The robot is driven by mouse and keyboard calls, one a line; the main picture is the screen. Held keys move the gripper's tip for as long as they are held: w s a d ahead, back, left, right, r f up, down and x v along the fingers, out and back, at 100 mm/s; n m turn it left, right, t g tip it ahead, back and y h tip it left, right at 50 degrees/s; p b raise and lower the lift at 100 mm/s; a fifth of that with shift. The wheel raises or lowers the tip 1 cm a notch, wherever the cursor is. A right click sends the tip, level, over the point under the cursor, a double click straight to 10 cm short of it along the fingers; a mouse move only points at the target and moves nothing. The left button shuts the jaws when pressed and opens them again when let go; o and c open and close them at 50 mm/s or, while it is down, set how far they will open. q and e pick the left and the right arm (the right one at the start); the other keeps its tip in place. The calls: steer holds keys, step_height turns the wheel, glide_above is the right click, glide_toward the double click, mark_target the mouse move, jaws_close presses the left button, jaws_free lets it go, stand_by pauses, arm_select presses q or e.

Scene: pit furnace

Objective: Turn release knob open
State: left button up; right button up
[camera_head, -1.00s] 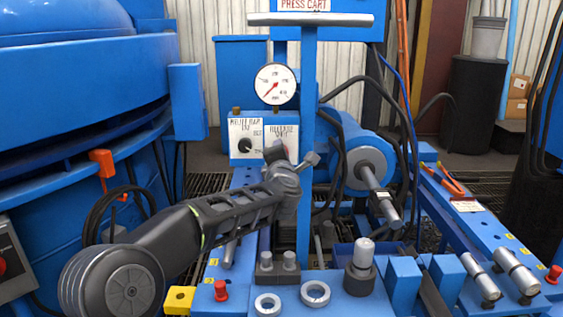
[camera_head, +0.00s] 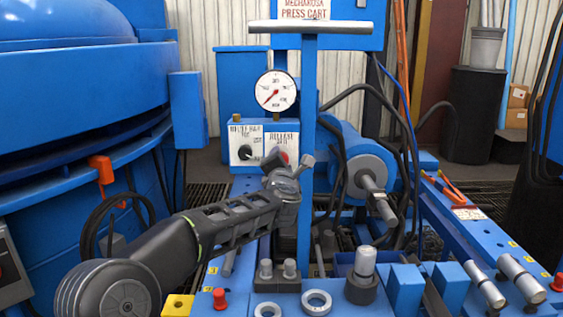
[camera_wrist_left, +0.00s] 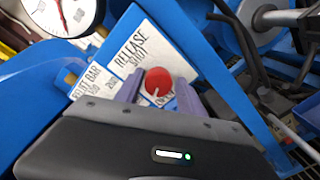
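In the left wrist view my left gripper (camera_wrist_left: 160,93) is open, one finger on each side of the knob with visible gaps. I cannot tell how deep the fingers reach or whether they touch it. In the head view a bit of the red knob (camera_head: 284,157) shows behind my left gripper (camera_head: 290,162); the rest is hidden. My right gripper is not in view.
A black relief knob (camera_head: 245,152) is left of the release knob on the same panel (camera_head: 234,130). A pressure gauge (camera_head: 275,90) stands above it. A blue T-handled post (camera_head: 308,110) rises close to my left gripper's right. A blue cylinder (camera_head: 350,160) with hoses is farther right.

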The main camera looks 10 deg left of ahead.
arm_select(q)
steer(key=shift+o, duration=0.6)
steer(key=shift+r, duration=0.1)
steer(key=shift+s+r, duration=0.1)
steer(key=shift+s, duration=0.05)
steer(key=v, duration=0.7)
steer(key=shift+s+d+p, duration=0.15)
steer(key=shift+s+p, duration=0.1)
steer(key=shift+p, duration=0.15)
